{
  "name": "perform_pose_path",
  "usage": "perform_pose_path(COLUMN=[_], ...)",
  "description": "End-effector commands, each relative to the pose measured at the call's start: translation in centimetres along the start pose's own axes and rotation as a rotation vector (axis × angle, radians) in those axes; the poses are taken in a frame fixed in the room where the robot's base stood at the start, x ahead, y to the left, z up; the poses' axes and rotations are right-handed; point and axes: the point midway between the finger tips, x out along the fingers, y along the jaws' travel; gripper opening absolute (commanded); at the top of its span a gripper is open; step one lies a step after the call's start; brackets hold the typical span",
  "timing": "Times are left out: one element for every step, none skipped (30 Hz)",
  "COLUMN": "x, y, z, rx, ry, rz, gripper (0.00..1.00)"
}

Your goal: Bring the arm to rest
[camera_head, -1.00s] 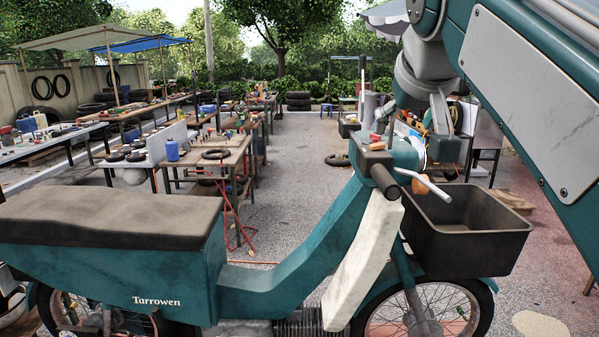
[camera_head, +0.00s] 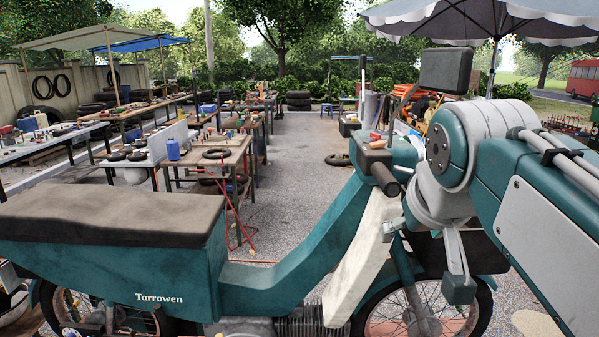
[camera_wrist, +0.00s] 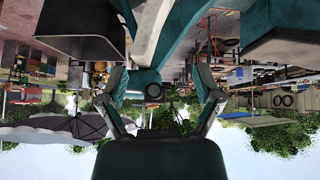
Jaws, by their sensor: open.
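My arm comes in from the right in the head view, with its teal and grey elbow by the moped's handlebar (camera_head: 385,178). My gripper (camera_head: 428,258) hangs low in front of the moped's dark front basket (camera_head: 484,254) and hides part of it. In the wrist view, which is upside down, my gripper (camera_wrist: 160,80) has its two fingers spread wide with nothing between them. The teal moped (camera_head: 290,250), marked Tarrowen, stands across the foreground. Whether the gripper touches the moped cannot be told.
The moped's mirror (camera_head: 446,70) rises close to my arm. Its dark seat (camera_head: 110,215) is at the left. Behind are work tables (camera_head: 215,160) with tools and tyres, and a grey parasol (camera_head: 490,25). Paved ground in the middle is open.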

Motion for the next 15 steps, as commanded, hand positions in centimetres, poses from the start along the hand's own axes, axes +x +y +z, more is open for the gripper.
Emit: perform_pose_path(x=[0.8,1.4,2.1,2.7,3.2,4.0,4.5,5.1,5.8,6.4,6.9,7.5,8.0,8.3,8.8], y=[-0.1,-0.1,-0.2,-0.3,-0.4,-0.5,-0.6,-0.7,-0.8,-0.9,-1.0,-1.1,-1.2,-1.2,-1.3], z=[2.1,3.3,4.9,6.1,7.3,9.0,10.3,11.6,13.3,14.6,15.7,17.2,18.2,19.0,20.0], rx=[0.004,0.006,0.010,0.013,0.016,0.021,0.024,0.027,0.031,0.035,0.038,0.043,0.046,0.049,0.052], ry=[-0.017,-0.026,-0.038,-0.048,-0.056,-0.069,-0.078,-0.088,-0.099,-0.109,-0.116,-0.127,-0.133,-0.139,-0.146], rz=[-0.004,-0.007,-0.011,-0.014,-0.017,-0.022,-0.024,-0.027,-0.031,-0.033,-0.036,-0.039,-0.041,-0.042,-0.044], gripper=[0.83,0.83,0.83,0.83,0.83,0.83,0.83,0.83,0.83,0.83,0.83,0.83,0.83,0.83,0.83])
